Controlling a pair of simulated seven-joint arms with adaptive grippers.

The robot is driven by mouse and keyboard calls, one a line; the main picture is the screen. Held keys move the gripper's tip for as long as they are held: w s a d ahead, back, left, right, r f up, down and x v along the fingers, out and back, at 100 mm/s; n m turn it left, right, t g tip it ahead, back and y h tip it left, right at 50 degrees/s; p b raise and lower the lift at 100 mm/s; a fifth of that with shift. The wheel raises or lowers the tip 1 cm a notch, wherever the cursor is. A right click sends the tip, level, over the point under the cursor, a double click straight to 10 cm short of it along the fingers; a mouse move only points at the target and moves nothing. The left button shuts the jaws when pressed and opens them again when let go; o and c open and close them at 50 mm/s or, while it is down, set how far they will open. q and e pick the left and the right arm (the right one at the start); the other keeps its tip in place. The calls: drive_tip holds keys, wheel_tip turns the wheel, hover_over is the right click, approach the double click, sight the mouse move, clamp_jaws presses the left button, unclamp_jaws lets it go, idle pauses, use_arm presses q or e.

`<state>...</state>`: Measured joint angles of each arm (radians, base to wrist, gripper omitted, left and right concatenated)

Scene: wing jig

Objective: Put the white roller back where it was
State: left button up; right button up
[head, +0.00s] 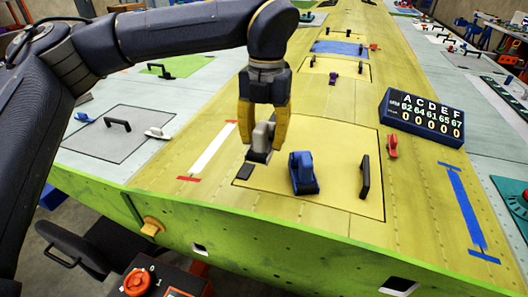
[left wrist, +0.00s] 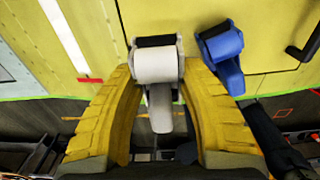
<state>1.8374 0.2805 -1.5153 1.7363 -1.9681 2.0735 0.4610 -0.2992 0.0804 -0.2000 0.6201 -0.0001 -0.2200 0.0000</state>
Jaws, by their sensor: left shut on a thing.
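My left gripper (head: 263,128) points down over the pale yellow panel (head: 335,140) and is shut on the white roller (head: 261,147). The roller is pale grey-white with a black part at its lower end. In the left wrist view the white roller (left wrist: 156,65) shows with its grey handle between the two yellow fingers of the left gripper (left wrist: 160,85). I cannot tell whether the roller touches the panel. My right gripper is not in view.
A blue tool (head: 304,173) of similar shape stands close to the right of the roller. A black handle (head: 365,177) is at the panel's right. A red clip (head: 392,146) and a dark number board (head: 421,117) lie further right. A white strip (head: 212,149) lies left.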

sight(264, 153)
use_arm(q)
drive_tip(key=shift+f, duration=2.35)
drive_tip(key=shift+f, duration=0.45)
drive_tip(key=o, duration=0.9)
wheel_tip(264, 153, up, 13)
drive_tip(key=shift+w+d, duration=0.15)
